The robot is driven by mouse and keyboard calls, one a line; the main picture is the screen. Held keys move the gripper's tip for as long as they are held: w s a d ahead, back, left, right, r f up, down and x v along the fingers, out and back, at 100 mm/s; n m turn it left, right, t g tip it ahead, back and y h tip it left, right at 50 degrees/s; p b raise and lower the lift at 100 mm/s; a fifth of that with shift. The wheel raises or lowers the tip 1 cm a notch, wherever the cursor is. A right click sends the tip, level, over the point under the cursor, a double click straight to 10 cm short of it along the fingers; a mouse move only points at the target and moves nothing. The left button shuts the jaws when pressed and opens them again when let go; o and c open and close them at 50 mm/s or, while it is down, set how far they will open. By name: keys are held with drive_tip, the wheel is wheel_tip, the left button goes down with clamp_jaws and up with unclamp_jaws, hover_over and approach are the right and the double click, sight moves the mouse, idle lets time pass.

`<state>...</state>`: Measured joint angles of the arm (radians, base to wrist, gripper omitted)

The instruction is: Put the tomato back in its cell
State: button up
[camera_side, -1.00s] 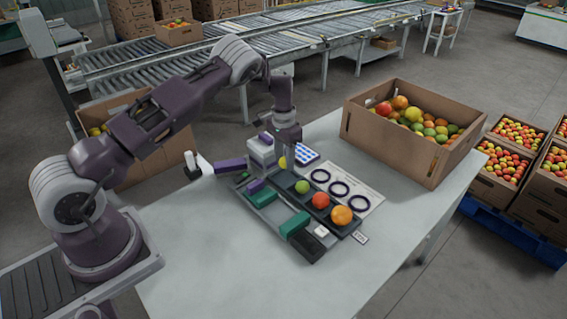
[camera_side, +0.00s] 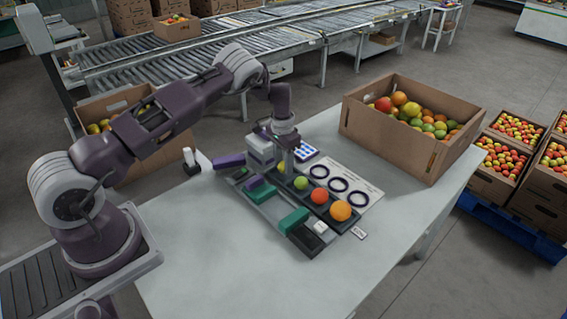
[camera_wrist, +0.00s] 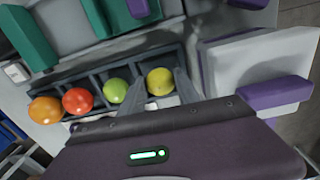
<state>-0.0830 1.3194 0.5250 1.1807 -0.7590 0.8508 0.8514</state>
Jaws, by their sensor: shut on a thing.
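A yellow tomato (camera_wrist: 160,81) sits between the two fingers of my gripper (camera_wrist: 155,98), which is shut on it. In the side view the yellow tomato (camera_side: 281,167) is partly hidden behind the fingers of my gripper (camera_side: 288,169). It is at the far end of a dark tray (camera_wrist: 98,75) with a row of cells. I cannot tell whether it touches the cell floor. A green tomato (camera_side: 301,183), a red tomato (camera_side: 319,196) and an orange tomato (camera_side: 341,210) sit in the other cells, green nearest my gripper.
Green blocks (camera_side: 293,221) and a purple block (camera_side: 229,160) are on the near side. A grey box (camera_side: 262,148) stands close behind my gripper. A carton of fruit (camera_side: 386,142) occupies the far right.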

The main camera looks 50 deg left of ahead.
drive_tip(key=shift+f, duration=0.25)
drive_tip(key=o, duration=1)
drive_tip(key=c, duration=0.3)
drive_tip(key=shift+c, duration=0.2)
drive_tip(key=shift+r, duration=3.55)
